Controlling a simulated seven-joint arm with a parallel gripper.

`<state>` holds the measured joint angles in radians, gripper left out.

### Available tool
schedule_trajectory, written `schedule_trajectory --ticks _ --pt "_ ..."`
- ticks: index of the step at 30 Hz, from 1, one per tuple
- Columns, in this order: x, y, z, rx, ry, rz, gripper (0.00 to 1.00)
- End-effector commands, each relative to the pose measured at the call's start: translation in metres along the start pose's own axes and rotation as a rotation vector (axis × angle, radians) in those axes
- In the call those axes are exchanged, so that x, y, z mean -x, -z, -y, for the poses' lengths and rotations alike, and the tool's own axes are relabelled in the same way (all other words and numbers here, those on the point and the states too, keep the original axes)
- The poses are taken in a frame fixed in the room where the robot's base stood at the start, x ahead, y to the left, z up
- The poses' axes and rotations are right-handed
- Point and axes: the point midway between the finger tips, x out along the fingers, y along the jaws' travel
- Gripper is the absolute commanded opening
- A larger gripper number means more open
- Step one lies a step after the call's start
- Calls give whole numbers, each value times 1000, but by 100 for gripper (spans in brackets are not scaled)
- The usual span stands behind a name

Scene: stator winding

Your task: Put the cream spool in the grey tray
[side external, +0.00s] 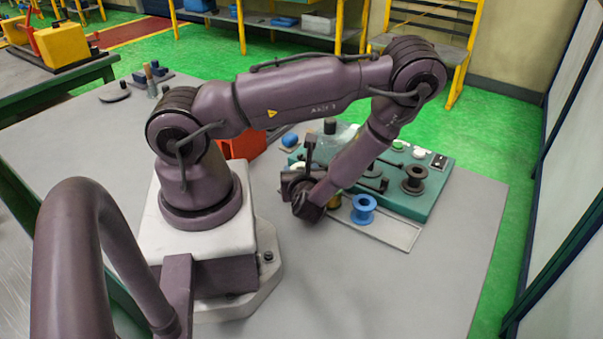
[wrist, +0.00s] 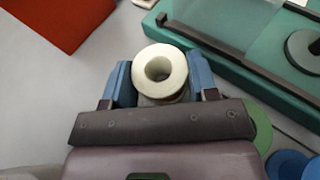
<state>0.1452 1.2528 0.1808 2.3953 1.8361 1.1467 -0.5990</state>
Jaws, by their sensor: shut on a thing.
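The cream spool (wrist: 160,51) stands between the two blue fingers of my gripper (wrist: 160,68) in the wrist view, its round end and centre hole facing the camera. The fingers are shut on its sides. In the side external view my gripper (side external: 304,197) is low over the table, left of the grey tray, and the arm hides the spool. The grey tray (side external: 402,237) is a shallow panel along the front of the teal unit. A blue spool (side external: 363,209) is in it, and my wrist hides its left part.
The teal unit (side external: 425,205) carries a dark spool (side external: 413,180), bars and a clear cover (side external: 338,139). A red bin (side external: 241,146) stands behind my arm. A small blue object (side external: 290,139) lies near the unit's back left. The table front is clear.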

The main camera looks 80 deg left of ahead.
Motion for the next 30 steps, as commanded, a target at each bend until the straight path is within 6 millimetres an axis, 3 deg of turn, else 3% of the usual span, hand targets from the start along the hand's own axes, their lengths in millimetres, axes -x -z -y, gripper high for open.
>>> schedule_trajectory --ticks 1,3,4,6,8,12,30 --pt "3 22 0 -50 0 -81 26" --pt "3 22 0 -50 0 -81 26" --pt "3 22 0 -50 0 -81 58" --pt "3 22 0 -50 1 -81 74" --pt "3 22 0 -50 1 -81 79" --pt "4 22 0 -50 1 -81 83" --pt "4 23 1 -51 3 -81 83"
